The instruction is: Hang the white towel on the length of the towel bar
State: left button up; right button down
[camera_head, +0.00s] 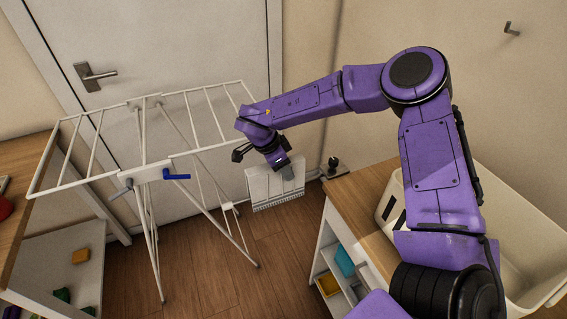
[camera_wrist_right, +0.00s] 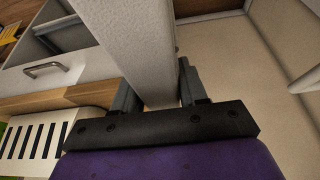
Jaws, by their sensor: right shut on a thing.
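The white towel (camera_head: 268,190) hangs from my right gripper (camera_head: 285,168), with a fringe along its lower edge. My right gripper is shut on it, and in the right wrist view the towel (camera_wrist_right: 138,45) runs between the two fingers (camera_wrist_right: 157,88). A white folding drying rack (camera_head: 143,150) with several parallel bars stands to the left of the gripper, in front of the door. The towel is to the right of the rack's bars and appears apart from them. My left gripper is not in view.
A wooden-topped cabinet (camera_head: 352,205) with a cream bin (camera_head: 525,225) stands on the right. A wooden table (camera_head: 20,170) stands at the left edge, with a white shelf unit (camera_head: 75,245) below it. The wooden floor (camera_head: 215,285) between is clear. A hook (camera_head: 511,28) is on the wall.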

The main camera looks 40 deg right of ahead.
aim_at(267, 166)
jog(key=shift+f+b, duration=2)
jog(key=shift+f, duration=2.6)
jog(key=c, duration=0.5)
grip_release()
jog(key=b+v, duration=0.1)
jog(key=v, duration=0.9)
jog(key=shift+a+r, duration=0.2)
jog(key=shift+r, duration=0.05)
